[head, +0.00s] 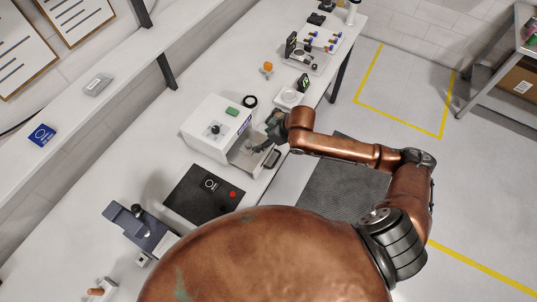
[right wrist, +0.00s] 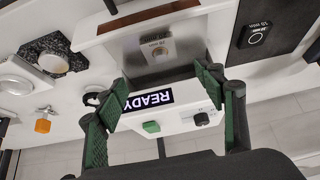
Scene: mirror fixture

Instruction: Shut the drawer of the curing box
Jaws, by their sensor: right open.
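The white curing box (head: 214,128) stands on the long bench in the head view. Its drawer (head: 247,157) is pulled out toward the right, with a dark handle (head: 274,159) on the front. In the right wrist view the drawer (right wrist: 185,48) shows as an open metal tray with a label inside, and the box (right wrist: 180,122) has a lit READY display. My right gripper (head: 266,137) is above the open drawer, beside the box front. In the right wrist view its green-padded fingers (right wrist: 162,84) are spread apart with nothing between them. My left gripper is not in view.
A black plate (head: 204,192) with a red button lies in front of the box. A blue-grey device (head: 140,228) stands nearer. Beyond the box are a black ring (head: 250,101), a white dish device (head: 289,97) and an orange knob (head: 267,68).

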